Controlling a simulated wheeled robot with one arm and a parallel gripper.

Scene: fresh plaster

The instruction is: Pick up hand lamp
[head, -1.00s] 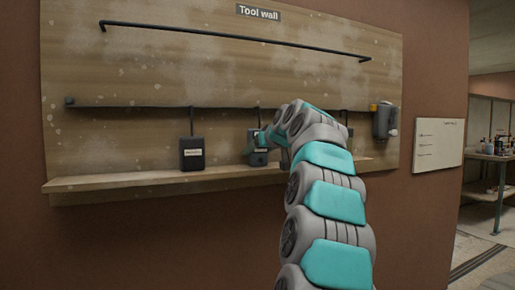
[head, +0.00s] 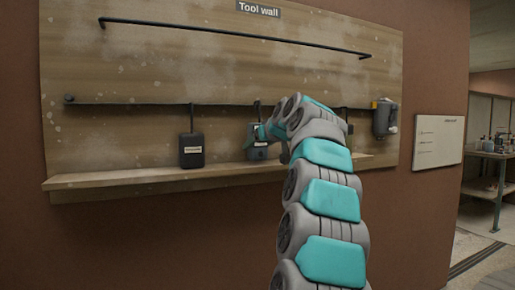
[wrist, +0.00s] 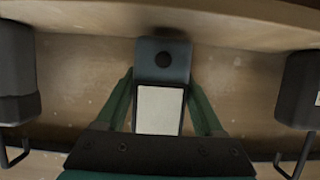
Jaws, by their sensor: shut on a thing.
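The hand lamp (head: 257,152), a small grey-blue body, is at the middle of the tool wall, in front of a dark hook on the lower rail. In the wrist view the lamp (wrist: 161,62) shows a round black knob and a pale rectangular panel. My gripper (wrist: 162,88) has a green finger on each side of it and is shut on it. In the head view my gripper (head: 264,138) is partly hidden by my own wrist. I cannot tell whether the lamp still touches its hook.
A dark labelled box (head: 191,152) hangs to the left on the lower rail (head: 150,104). A grey device with an orange part (head: 383,118) hangs at the far right. A wooden shelf (head: 120,180) runs close below. Dark bodies flank the lamp in the wrist view.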

